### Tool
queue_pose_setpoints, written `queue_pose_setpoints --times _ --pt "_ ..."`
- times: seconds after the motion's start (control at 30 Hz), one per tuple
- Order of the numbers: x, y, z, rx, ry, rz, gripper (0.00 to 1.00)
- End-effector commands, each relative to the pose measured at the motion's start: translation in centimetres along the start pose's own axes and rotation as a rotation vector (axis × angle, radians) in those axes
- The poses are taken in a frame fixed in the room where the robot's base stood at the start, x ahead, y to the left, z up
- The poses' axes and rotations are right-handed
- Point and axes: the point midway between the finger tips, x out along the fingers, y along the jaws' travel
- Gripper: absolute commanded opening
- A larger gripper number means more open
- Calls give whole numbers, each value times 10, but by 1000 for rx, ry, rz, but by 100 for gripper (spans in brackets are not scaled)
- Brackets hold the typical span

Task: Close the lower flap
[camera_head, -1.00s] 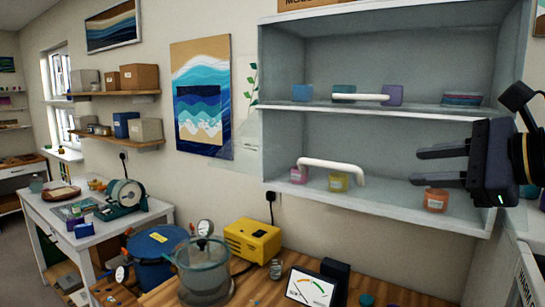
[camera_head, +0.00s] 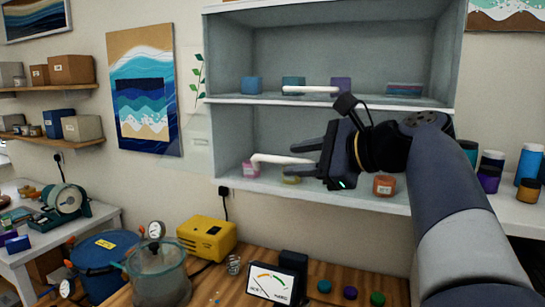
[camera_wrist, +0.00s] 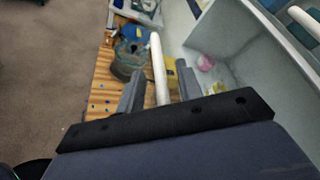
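The grey wall cabinet (camera_head: 230,130) has two shelf bays, each with a white bar handle in front. The lower flap's handle (camera_head: 268,159) shows in front of the lower bay. The flap's panel seems clear, and I can barely make it out. My gripper (camera_head: 302,160) is open, its fingers pointing left at the right part of the lower handle. In the wrist view the white handle (camera_wrist: 158,65) runs between the two spread fingers (camera_wrist: 160,90). I cannot tell whether either finger touches it. The upper handle (camera_head: 310,90) is above my gripper.
Small jars stand in the lower bay: pink (camera_head: 250,169), yellow (camera_head: 291,179) and orange (camera_head: 384,186). Below are a yellow box (camera_head: 207,237), a clear-sided pot (camera_head: 160,275) and a meter (camera_head: 272,282) on the wooden bench. Several bottles stand to the right.

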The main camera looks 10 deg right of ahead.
Motion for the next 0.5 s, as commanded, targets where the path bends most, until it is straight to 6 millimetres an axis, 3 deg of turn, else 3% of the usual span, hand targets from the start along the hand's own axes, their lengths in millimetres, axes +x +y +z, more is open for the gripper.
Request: queue_pose_setpoints --times 0.2,0.5 --pt "19 0 0 0 0 1 34" --pt "22 0 0 0 1 0 34"
